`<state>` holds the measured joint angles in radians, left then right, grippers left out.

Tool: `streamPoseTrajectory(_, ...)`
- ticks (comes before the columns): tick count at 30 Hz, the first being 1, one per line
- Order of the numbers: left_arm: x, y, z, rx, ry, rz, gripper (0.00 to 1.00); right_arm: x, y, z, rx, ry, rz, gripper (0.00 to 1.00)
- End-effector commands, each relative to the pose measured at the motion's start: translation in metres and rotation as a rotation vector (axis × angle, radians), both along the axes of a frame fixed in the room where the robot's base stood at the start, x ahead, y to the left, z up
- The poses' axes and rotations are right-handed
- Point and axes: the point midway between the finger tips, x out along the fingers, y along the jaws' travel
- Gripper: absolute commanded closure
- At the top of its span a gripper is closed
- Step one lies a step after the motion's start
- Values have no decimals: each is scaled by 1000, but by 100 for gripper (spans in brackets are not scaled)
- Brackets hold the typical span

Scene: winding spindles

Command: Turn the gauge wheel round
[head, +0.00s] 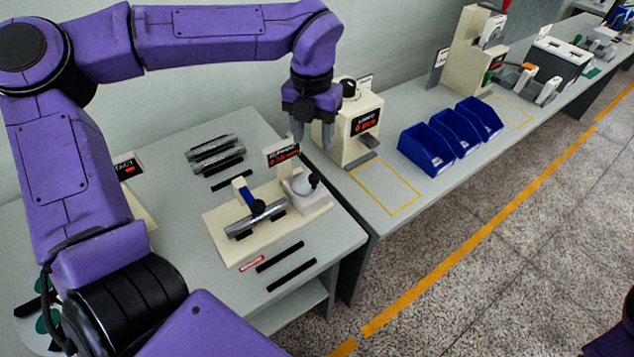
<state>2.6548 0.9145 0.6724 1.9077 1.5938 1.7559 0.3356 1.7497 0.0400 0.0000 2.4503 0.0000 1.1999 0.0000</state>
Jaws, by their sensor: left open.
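A gauge fixture with a cream base plate (222,228) sits on the grey bench. At its right end is a pale block (312,203) topped by a light disc with a dark knob (312,180), which looks like the gauge wheel. A grey metal spindle (240,228) lies in the fixture's dark supports, beside a blue-faced upright part (246,193). My left gripper (313,136) points down, open and empty, above and behind the disc and apart from it. My right gripper is out of view.
A small display (283,152) stands behind the disc. A cream machine (352,132) stands close to the right of my left gripper. More spindles (217,153) lie at the back left. Blue bins (427,150) stand on the right-hand bench.

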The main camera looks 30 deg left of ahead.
Motion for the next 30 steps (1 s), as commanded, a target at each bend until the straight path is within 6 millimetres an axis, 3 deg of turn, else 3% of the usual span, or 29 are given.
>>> streamPoseTrajectory(1, 0, 0, -14, 0, 0, 0, 48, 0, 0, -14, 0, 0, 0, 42)
streamPoseTrajectory(4, 0, 0, -23, 0, 0, 0, 48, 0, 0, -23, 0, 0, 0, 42)
streamPoseTrajectory(10, -1, 0, -42, 1, 4, -1, 48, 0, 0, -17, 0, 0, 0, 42)
streamPoseTrajectory(21, -1, 0, -116, 0, 4, 0, 48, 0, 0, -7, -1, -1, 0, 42)
streamPoseTrajectory(30, 0, 0, -127, 0, 0, 0, 48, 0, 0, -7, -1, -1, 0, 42)
